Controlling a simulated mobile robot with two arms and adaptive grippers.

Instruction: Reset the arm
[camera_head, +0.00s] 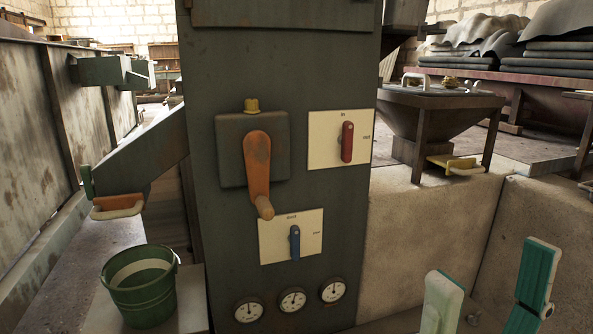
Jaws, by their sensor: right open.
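An orange crank arm (257,165) is mounted on a dark grey box (232,135) on the front of the machine panel (200,60). It hangs downward, with a brown knob (265,208) at its lower end and a small yellow cap (251,104) on top of the box. My right gripper (492,268) is at the lower right, its two green-and-pale fingers spread wide with nothing between them. It is apart from the panel and the crank. My left gripper is not in view.
A red switch (347,142) and a blue switch (295,242) sit on pale plates, above three gauges (292,300). A green bucket (140,290) stands at lower left. A hopper (430,115) stands on the concrete block (430,230) at right. The space before the panel looks clear.

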